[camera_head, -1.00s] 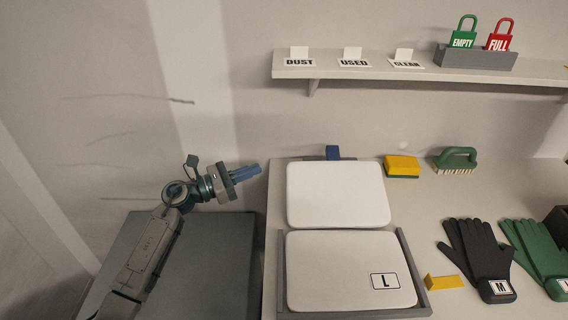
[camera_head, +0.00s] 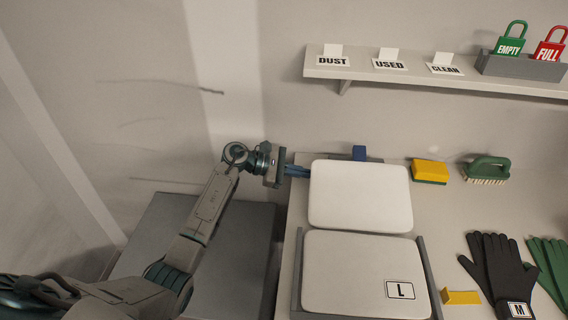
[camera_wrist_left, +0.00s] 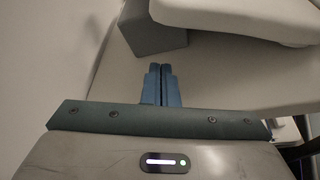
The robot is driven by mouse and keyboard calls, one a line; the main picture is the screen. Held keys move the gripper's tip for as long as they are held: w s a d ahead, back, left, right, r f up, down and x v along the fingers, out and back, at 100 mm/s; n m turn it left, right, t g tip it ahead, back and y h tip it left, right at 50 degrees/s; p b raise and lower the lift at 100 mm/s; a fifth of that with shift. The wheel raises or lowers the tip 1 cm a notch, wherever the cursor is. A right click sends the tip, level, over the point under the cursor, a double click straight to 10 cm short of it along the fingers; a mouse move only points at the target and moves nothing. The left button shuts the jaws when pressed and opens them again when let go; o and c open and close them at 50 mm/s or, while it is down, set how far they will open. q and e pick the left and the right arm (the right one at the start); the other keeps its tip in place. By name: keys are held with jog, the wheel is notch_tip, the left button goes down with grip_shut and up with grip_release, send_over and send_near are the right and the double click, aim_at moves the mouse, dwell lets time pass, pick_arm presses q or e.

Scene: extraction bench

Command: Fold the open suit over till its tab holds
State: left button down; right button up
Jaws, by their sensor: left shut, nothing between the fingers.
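The suit lies open as two pale padded panels: a far panel (camera_head: 360,195) and a near panel (camera_head: 350,265) marked with an "L" label (camera_head: 403,290). A blue tab (camera_head: 359,153) shows at the far panel's back edge. My left gripper (camera_head: 308,172) is shut and empty, its blue fingertips pointing right, close to the far panel's left back corner. In the left wrist view, the shut fingers (camera_wrist_left: 162,68) point at bare bench, with a pale panel (camera_wrist_left: 250,12) ahead to the right. I cannot tell whether the fingertips touch it. My right gripper is out of view.
A grey tray wall (camera_head: 430,275) edges the near panel. A yellow sponge (camera_head: 429,171), green brush (camera_head: 487,170), yellow wedge (camera_head: 460,297) and dark glove (camera_head: 497,268) lie to the right. A shelf (camera_head: 430,78) overhangs the back. A grey-blue block (camera_wrist_left: 152,28) stands ahead of the fingers.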

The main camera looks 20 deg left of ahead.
pick_arm(q)
jog(key=r, duration=0.1)
jog(key=d+p, duration=0.1)
jog(key=r+p, duration=0.1)
jog(key=shift+s+d+r, duration=0.15)
jog(key=shift+s+r, duration=0.15)
jog(key=shift+r, duration=0.05)
jog(key=shift+s+r+p, duration=0.3)
jog(key=shift+r, duration=0.05)
jog(key=shift+w, duration=0.1)
